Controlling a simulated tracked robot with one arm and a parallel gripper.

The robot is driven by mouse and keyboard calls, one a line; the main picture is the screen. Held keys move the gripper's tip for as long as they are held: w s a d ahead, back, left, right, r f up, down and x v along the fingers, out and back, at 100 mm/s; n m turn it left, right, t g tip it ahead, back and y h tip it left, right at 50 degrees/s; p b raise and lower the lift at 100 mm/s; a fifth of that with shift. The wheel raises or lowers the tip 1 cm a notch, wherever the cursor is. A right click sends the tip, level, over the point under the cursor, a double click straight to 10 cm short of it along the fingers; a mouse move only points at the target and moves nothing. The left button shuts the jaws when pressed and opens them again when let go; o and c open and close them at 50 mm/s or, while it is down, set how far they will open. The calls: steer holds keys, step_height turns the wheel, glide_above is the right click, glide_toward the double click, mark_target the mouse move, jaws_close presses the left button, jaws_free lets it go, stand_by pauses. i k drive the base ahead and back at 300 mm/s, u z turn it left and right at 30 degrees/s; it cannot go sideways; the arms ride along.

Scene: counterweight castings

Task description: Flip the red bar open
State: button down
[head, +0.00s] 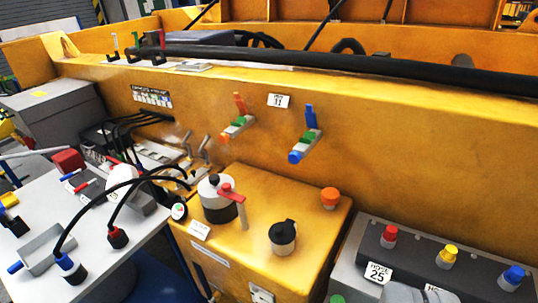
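On the yellow wall, an orange-red lever (240,104) stands up from a green-and-orange valve (234,127). Beside it, a blue lever (310,116) stands on a similar valve. I cannot tell for certain which red piece is the task's bar. I cannot make out my gripper in this view, and nothing is seen touching these parts.
The yellow box (270,191) also carries a black-topped cup (282,238) and an orange knob (330,198). A grey block with red, yellow and blue caps (440,248) stands at right. A white table (104,258) with cables and tools is at left. A thick black hose (350,63) runs along the wall top.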

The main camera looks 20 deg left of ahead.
mark_target(225, 191)
steer(key=u, duration=0.2)
steer(key=i, duration=0.9)
steer(key=u, duration=0.55)
